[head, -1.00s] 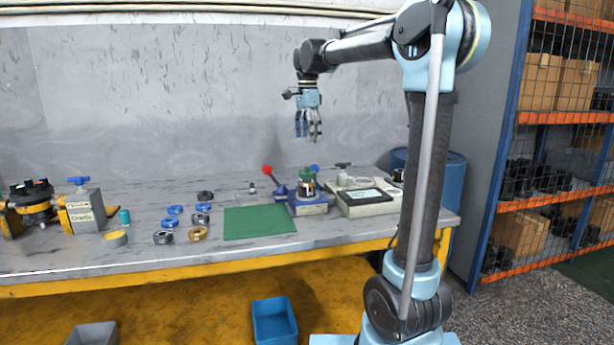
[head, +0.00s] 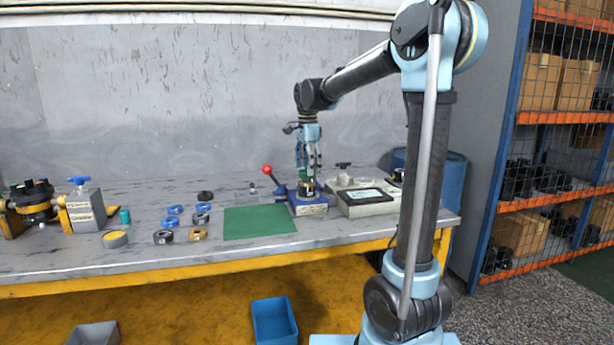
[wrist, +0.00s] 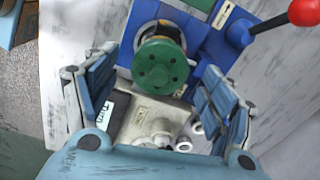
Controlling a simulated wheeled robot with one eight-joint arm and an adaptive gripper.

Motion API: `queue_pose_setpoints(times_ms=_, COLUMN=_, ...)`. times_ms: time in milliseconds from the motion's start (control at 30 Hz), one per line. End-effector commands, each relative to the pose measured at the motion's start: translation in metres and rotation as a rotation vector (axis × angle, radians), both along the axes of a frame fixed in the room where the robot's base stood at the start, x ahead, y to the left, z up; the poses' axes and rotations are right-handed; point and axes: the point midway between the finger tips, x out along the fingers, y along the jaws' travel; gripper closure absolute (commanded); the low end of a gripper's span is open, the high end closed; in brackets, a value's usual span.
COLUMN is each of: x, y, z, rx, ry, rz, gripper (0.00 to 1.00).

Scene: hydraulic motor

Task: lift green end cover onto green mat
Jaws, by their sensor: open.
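The green end cover (wrist: 160,66) is a round green disc with several holes, on top of the motor held in the blue fixture (head: 309,207). In the head view it is mostly hidden behind my fingers. My gripper (head: 308,160) points down above the fixture; in the wrist view its open blue fingers (wrist: 158,92) stand to the left and right of the cover, with gaps on both sides. The green mat (head: 258,222) lies flat and bare on the bench, left of the fixture. Its edge shows at the top of the wrist view.
A red-knobbed lever (head: 267,170) rises at the fixture's left side. A pale tray with parts (head: 366,200) stands close on the right. Several rings (head: 198,233) lie left of the mat. A blue bin (head: 274,322) is on the floor.

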Motion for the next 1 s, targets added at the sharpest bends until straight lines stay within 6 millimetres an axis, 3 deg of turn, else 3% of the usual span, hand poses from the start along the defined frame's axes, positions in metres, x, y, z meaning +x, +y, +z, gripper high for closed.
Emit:
queue_pose_setpoints(times_ms=233, x=0.000, y=0.000, z=-0.001, rx=0.000, ry=0.000, rz=0.000, gripper=0.26)
queue_pose_setpoints(times_ms=400, x=0.000, y=0.000, z=-0.001, rx=0.000, ry=0.000, rz=0.000, gripper=0.64)
queue_pose_setpoints(times_ms=500, x=0.000, y=0.000, z=-0.001, rx=0.000, ry=0.000, rz=0.000, gripper=0.81)
queue_pose_setpoints(times_ms=800, x=0.000, y=0.000, z=0.001, rx=0.000, ry=0.000, rz=0.000, gripper=0.81)
queue_pose_setpoints(times_ms=1000, x=0.000, y=0.000, z=0.023, rx=0.000, ry=0.000, rz=0.000, gripper=0.81)
